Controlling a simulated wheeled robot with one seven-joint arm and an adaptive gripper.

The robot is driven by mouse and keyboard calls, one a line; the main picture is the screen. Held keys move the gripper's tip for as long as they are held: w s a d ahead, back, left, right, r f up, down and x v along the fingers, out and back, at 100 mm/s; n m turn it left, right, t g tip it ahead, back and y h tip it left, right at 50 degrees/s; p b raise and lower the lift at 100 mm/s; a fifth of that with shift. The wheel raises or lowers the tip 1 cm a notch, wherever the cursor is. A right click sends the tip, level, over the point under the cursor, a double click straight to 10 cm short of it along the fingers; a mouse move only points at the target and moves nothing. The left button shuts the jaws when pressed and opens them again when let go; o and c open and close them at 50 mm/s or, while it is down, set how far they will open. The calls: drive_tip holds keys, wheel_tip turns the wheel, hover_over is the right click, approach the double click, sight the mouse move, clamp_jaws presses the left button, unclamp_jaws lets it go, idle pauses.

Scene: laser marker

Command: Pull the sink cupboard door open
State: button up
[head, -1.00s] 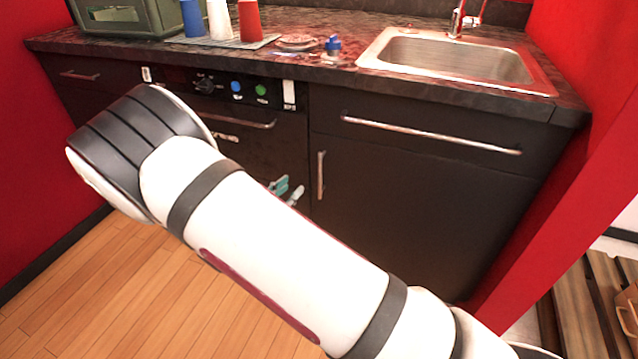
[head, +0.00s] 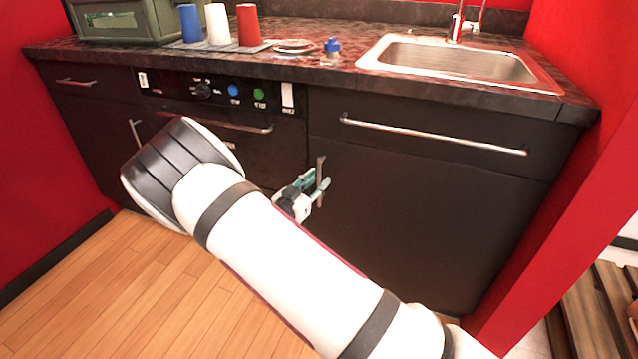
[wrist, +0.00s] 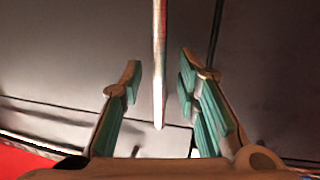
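The sink cupboard door (head: 410,220) is a dark panel below the sink drawer, and it looks closed. Its vertical metal handle (head: 320,172) is near the door's left edge. My gripper (head: 318,184) is at this handle in the head view, with teal finger pads. In the wrist view the handle (wrist: 159,70) runs down between the two fingers of my gripper (wrist: 160,85). The fingers are apart, with a visible gap on both sides of the handle. Part of the handle is hidden by the gripper in the head view.
A long horizontal drawer handle (head: 430,136) is above the door. The sink (head: 450,62) is set in the counter. Cups, plates and a blue-capped item (head: 332,46) stand on the counter. A red wall (head: 570,200) is close on the right. Wooden floor (head: 130,280) is clear at the left.

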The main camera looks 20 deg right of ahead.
drive_tip(key=shift+x, duration=0.9)
drive_tip(key=shift+c, duration=0.4)
clamp_jaws()
